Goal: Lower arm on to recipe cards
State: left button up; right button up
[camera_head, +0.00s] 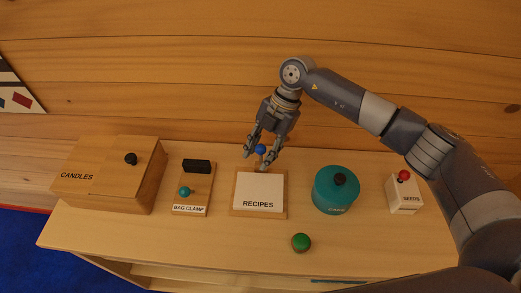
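The recipe cards (258,188) are a white block labelled RECIPES on a wooden base, in the middle of the table in the head view. A blue ball-like knob (260,149) shows at the back edge of the holder; the arm it may belong to is hidden or too small to tell. My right gripper (256,162) comes down from above, behind the cards. Its fingers stand apart on either side of the blue knob. I cannot tell whether they touch it. My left gripper is not in view.
On the table (130,232) stand a wooden CANDLES box (105,185) and a BAG CLAMP holder (190,199) to the left. A teal lidded pot (335,194) and a white SEEDS box (404,196) stand to the right. A green ball (301,243) lies in front. A wooden wall (180,60) rises behind.

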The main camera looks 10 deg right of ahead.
grip_shut()
dwell(0.4)
jog(key=shift+s+f+t, duration=0.1)
jog(key=shift+s+t, duration=0.15)
jog(key=shift+t, duration=0.15)
jog(key=shift+s+a+f+t+b, duration=0.1)
jog(key=shift+s+f+t+b, duration=0.2)
jog(key=shift+t+b, duration=0.2)
jog(key=t+b, duration=0.1)
jog(key=b, duration=0.1)
jog(key=s+f+t+b, duration=0.1)
jog(key=b, duration=0.1)
jog(key=s+f+n+t+h+b, duration=0.1)
jog(key=t+b, duration=0.1)
jog(key=b, duration=0.1)
jog(key=shift+s+a, duration=0.2)
jog(key=shift+a, duration=0.1)
jog(key=shift+s+t+b, duration=0.25)
jog(key=shift+t+b, duration=0.15)
jog(key=shift+b, duration=0.75)
